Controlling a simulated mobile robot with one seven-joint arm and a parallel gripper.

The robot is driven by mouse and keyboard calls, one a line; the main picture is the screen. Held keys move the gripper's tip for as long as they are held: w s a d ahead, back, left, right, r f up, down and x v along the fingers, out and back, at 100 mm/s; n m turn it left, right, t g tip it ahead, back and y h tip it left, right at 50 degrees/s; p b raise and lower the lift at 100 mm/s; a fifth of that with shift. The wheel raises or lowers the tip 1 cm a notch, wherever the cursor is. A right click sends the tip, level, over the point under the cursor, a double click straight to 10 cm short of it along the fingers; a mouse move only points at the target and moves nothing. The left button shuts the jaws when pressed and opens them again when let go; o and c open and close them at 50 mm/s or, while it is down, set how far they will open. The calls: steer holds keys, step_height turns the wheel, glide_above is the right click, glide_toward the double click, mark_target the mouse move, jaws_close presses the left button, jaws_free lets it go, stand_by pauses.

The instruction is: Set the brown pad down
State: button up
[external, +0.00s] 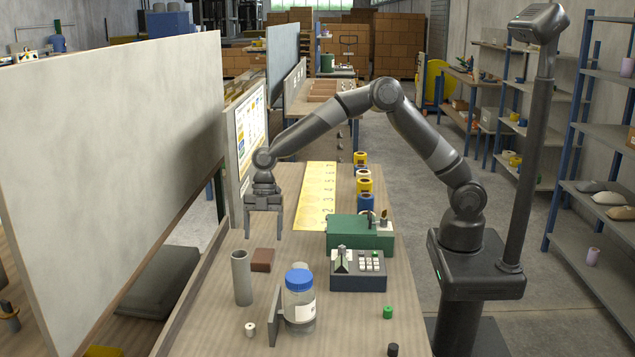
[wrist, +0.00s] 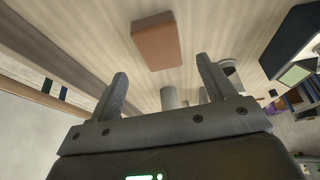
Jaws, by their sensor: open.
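The brown pad (external: 262,260) is a small reddish-brown block lying on the wooden table (external: 240,325), right of a grey tube. It also shows in the wrist view (wrist: 157,45), lying flat and apart from my fingers, beyond their tips. My gripper (external: 263,236) is above the table, pointing down, with its two fingers spread and nothing between them. In the wrist view my gripper (wrist: 161,80) shows both fingers apart.
A grey upright tube (external: 241,278) stands left of the pad. A blue-lidded jar (external: 299,305) stands in front, beside a thin grey plate. A keypad device (external: 357,278) and green machine (external: 345,235) stand to the right. A yellow numbered strip (external: 316,195) lies behind.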

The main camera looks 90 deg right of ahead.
steer(key=s+d+r+m+t+h, duration=0.15)
steer(key=s+d+r+m, duration=0.3)
steer(key=s+r, duration=0.5)
steer(key=s+d+r+m+t+h, duration=0.15)
steer(key=s+d+r+m, duration=0.3)
steer(key=s+r, duration=0.5)
steer(key=s+d+m+t, duration=0.1)
steer(key=s+d+m, duration=0.1)
steer(key=s, duration=0.4)
steer(key=s+d+f+m+h, duration=0.1)
steer(key=s+d+m, duration=0.2)
steer(key=s, duration=0.4)
steer(key=s+d+m+t, duration=0.1)
steer(key=s+d+m, duration=0.2)
steer(key=s, duration=0.4)
steer(key=shift+s+f+m+t, duration=0.15)
steer(key=shift+f+m+t, duration=0.15)
steer(key=shift+f+m, duration=0.15)
